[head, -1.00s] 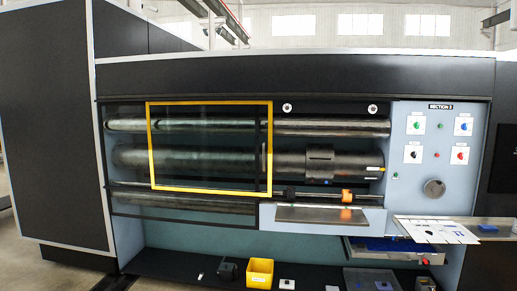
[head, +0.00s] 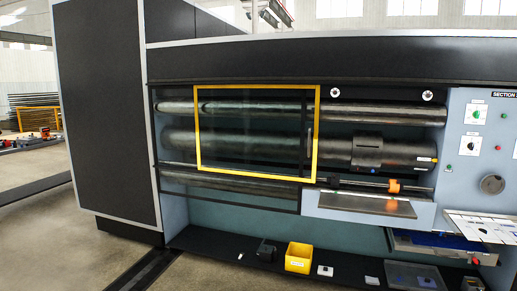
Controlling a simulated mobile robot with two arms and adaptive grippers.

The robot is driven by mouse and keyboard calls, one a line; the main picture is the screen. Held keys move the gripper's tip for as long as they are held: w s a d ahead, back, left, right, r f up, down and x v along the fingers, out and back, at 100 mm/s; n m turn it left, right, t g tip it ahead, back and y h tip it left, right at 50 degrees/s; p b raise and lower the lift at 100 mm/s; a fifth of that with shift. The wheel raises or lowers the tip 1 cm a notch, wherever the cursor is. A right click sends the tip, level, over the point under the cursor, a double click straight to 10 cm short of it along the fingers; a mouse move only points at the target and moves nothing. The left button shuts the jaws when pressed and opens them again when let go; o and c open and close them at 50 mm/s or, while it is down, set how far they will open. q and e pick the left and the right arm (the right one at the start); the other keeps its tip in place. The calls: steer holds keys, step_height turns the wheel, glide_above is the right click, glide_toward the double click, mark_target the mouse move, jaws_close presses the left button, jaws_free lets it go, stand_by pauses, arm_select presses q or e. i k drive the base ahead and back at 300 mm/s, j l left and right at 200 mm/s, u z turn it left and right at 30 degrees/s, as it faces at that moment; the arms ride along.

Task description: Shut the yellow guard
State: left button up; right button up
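The yellow guard (head: 318,130) is a yellow-framed clear panel on the front of the dark machine, in the middle of the head view. It covers the middle-left part of the rollers. A dark vertical handle (head: 309,148) shows near its right edge. Neither of my grippers is in view.
A control panel (head: 490,140) with buttons and a round knob is at the right. Below it a tray (head: 480,226) sticks out. A low shelf holds a yellow bin (head: 299,257) and several small items. Open floor (head: 60,240) lies at the left.

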mark_target(316, 109)
steer(key=i+j, duration=0.15)
steer(key=i, duration=0.3)
steer(key=i+j+z, duration=0.15)
steer(key=i, duration=0.3)
steer(key=i+j, duration=0.2)
steer(key=i, duration=0.25)
